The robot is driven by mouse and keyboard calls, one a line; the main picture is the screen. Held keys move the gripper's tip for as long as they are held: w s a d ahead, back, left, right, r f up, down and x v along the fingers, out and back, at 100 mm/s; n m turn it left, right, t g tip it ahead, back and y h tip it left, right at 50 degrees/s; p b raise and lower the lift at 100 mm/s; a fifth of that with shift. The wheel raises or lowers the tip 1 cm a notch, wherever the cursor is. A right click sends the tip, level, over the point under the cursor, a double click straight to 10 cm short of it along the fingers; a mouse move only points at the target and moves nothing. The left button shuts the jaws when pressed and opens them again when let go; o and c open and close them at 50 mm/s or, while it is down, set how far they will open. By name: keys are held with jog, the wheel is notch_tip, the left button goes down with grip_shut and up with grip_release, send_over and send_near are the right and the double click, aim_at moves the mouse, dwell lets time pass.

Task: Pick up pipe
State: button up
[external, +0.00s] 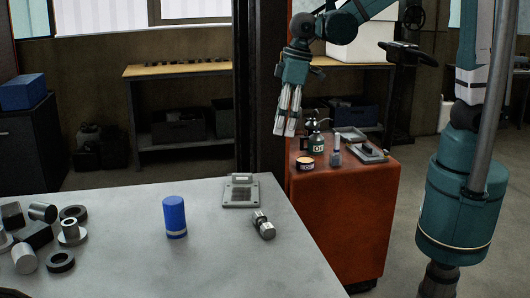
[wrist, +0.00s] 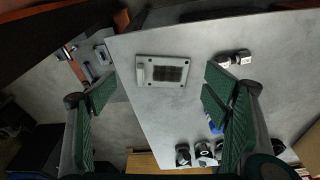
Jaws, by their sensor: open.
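A short metal pipe-like piece (external: 263,224) with dark bands lies on its side near the right edge of the grey table. It also shows in the wrist view (wrist: 236,58), just beyond the tip of the right-hand finger. I cannot tell for sure that this is the pipe, as other metal cylinders lie at the table's left. My gripper (external: 285,131) is open and empty, pointing down. It hangs well above and behind the table's far right corner, apart from everything.
A grey slotted plate (external: 241,194) lies at the table's far corner. A blue cylinder (external: 175,217) stands mid-table. Several dark and metal parts (external: 38,232) crowd the left. An orange cabinet (external: 345,215) bearing bottles and a tin stands beside the table. The table's front is clear.

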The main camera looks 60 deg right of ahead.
jog(key=s+a+f+n+g, duration=0.15)
jog(key=a+f, duration=0.45)
jog(key=a, duration=0.6)
jog(key=n+h, duration=0.1)
jog(key=n, duration=0.1)
send_over(264, 221)
jog(key=shift+g, duration=0.25)
notch_tip(264, 221, down, 7)
jog(key=shift+s+f, duration=0.1)
jog(key=shift+f, duration=0.1)
jog(key=shift+f, duration=1.15)
jog(key=shift+a+f, duration=0.1)
jog(key=shift+f, duration=2.55)
